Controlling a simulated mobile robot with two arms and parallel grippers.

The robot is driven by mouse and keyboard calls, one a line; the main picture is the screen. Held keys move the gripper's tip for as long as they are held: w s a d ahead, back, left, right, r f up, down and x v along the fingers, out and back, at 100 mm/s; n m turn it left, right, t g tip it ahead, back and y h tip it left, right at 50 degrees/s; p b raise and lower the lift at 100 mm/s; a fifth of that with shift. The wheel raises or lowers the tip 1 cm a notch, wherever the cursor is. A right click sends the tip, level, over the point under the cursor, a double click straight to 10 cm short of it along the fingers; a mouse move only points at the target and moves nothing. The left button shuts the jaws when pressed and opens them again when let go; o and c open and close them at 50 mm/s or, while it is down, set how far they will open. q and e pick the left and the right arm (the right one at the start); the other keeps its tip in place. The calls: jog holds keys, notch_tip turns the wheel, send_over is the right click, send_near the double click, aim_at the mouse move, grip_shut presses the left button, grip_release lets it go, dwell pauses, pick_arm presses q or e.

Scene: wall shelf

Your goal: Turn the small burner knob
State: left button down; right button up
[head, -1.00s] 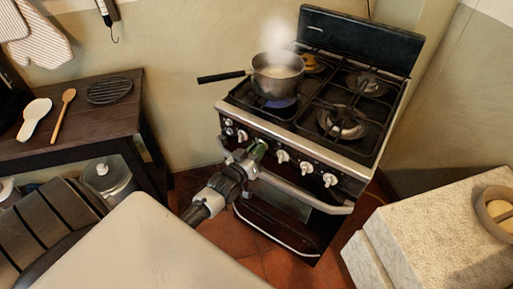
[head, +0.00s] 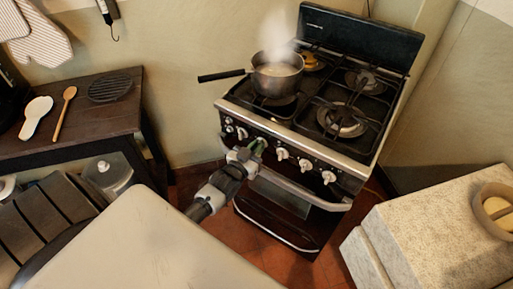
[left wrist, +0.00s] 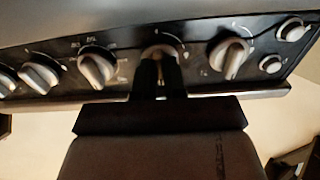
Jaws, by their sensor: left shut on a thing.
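The stove's front panel (head: 318,163) carries a row of white-grey knobs. My left gripper (head: 257,146) is at the panel, shut on one knob toward the left of the row. In the left wrist view its two dark fingers (left wrist: 158,75) close around that knob (left wrist: 160,50), which is partly hidden between them. Other knobs stand apart on both sides, such as one to the right (left wrist: 231,57) and one to the left (left wrist: 97,66). A steaming pot (head: 278,76) sits on the front left burner; no blue flame shows under it. My right gripper is not in view.
The oven handle bar (head: 310,195) runs just below the knobs, close to my left gripper. A dark table (head: 95,129) with spoons stands at left. A speckled counter (head: 430,235) stands at right front.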

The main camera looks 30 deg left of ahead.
pick_arm(q)
jog(key=c, duration=1.2)
grip_release()
jog(key=s, duration=1)
jog(key=shift+s+b, duration=0.4)
jog(key=shift+f, duration=0.1)
jog(key=s+d+f+g, duration=0.2)
jog(key=s+f+g, duration=0.3)
jog(key=f, duration=0.8)
jog(key=s+d+f+g, duration=0.25)
jog(key=s+f, duration=0.35)
jog(key=f, duration=0.7)
jog(key=s+d+f+g, duration=0.1)
jog(key=s+f+g, duration=0.2)
jog(key=s, duration=0.4)
jog(key=s+d+f+m+g, duration=0.1)
jog(key=s+d+f+g, duration=0.1)
jog(key=s+f, duration=0.3)
jog(key=s+d+f+m+g, duration=0.1)
jog(key=s+f+g, duration=0.3)
jog(key=s, duration=0.6)
jog(key=shift+s+d+f+g, duration=0.3)
jog(key=shift+s+f, duration=0.1)
jog(key=shift+f, duration=0.2)
